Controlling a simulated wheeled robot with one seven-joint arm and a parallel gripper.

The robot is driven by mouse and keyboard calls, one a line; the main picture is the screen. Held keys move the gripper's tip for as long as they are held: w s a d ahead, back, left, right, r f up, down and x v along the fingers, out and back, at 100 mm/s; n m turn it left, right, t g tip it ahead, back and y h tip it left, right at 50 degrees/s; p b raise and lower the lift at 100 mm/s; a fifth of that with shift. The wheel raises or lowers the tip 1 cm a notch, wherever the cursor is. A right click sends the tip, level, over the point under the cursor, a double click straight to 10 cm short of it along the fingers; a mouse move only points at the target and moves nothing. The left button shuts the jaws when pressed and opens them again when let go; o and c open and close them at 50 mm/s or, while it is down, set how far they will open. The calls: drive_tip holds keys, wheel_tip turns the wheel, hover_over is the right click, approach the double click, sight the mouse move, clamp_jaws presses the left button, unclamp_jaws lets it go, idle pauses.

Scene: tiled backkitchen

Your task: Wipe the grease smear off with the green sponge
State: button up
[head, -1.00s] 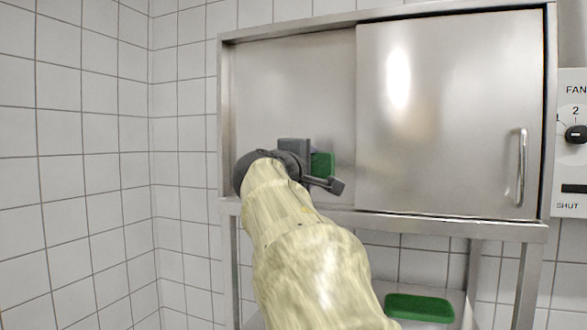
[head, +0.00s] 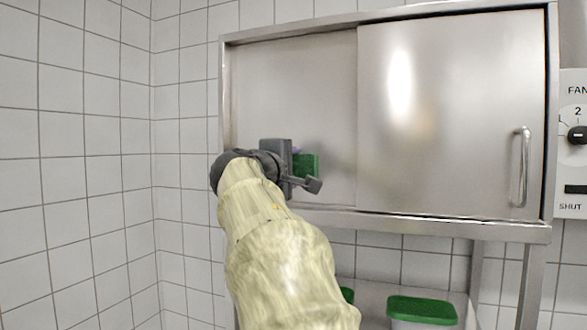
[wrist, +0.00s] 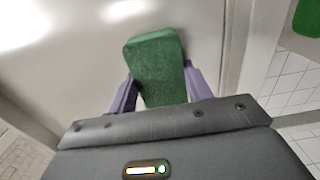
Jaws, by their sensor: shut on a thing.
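The green sponge (head: 308,166) is held in my gripper (head: 303,168) in front of the left steel panel (head: 290,90) of the wall cabinet, near its lower part. In the wrist view the sponge (wrist: 156,66) sits between the two purple fingers of my gripper (wrist: 158,88), which is shut on it. The sponge is at or very close to the panel; whether it touches cannot be told. A faint, slightly darker patch shows on the panel right of the sponge, but I cannot tell grease from reflection. My gripper and arm hide part of the panel.
The right sliding door (head: 450,120) has a vertical handle (head: 522,167) and overlaps the left panel. A green-lidded tub (head: 422,310) stands below the cabinet, with another green-topped item (head: 347,295) partly behind my arm. A fan control box (head: 573,140) is at right.

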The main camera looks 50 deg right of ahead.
drive_tip(key=shift+w+a, duration=0.3)
drive_tip(key=shift+w, duration=0.5)
drive_tip(key=shift+w+a, duration=0.3)
drive_tip(key=shift+w, duration=0.45)
drive_tip(key=w, duration=0.1)
drive_tip(key=w+a, duration=0.1)
drive_tip(key=w, duration=0.1)
drive_tip(key=shift+w+a, duration=0.2)
drive_tip(key=shift+a, duration=0.05)
drive_tip(key=shift+r, duration=0.1)
drive_tip(key=shift+s+d, duration=0.1)
drive_tip(key=shift+s+d+b, duration=0.35)
drive_tip(key=shift+s+b, duration=0.05)
drive_tip(key=shift+s, duration=0.45)
drive_tip(key=shift+s+d+b, duration=0.3)
drive_tip(key=shift+s+b, duration=0.1)
drive_tip(key=shift+s, duration=0.4)
